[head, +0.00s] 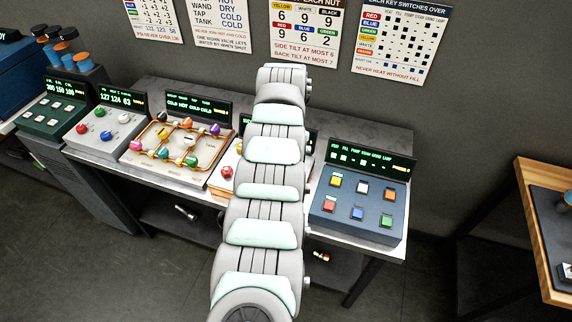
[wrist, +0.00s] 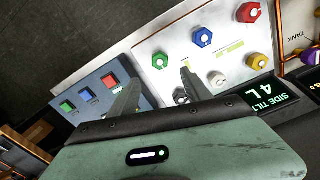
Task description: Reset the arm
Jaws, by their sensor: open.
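My arm stretches over the middle of the bench in the head view, and its end with the gripper is hidden there behind my own links. In the wrist view my gripper (wrist: 157,88) has its two fingers spread apart with nothing between them. The fingertips point at the gap between a blue switch panel (wrist: 78,82) and a white knob panel (wrist: 150,45). The right fingertip overlaps the white panel in the picture, near its green knob (wrist: 158,61). I cannot tell whether it touches.
The white panel also carries blue (wrist: 203,36), red (wrist: 248,12) and yellow (wrist: 257,61) knobs. A copper-pipe panel (head: 172,142) stands left of my arm, and the blue switch panel (head: 357,205) stands right. A wooden-edged table (head: 540,230) is at far right. Open floor lies in front.

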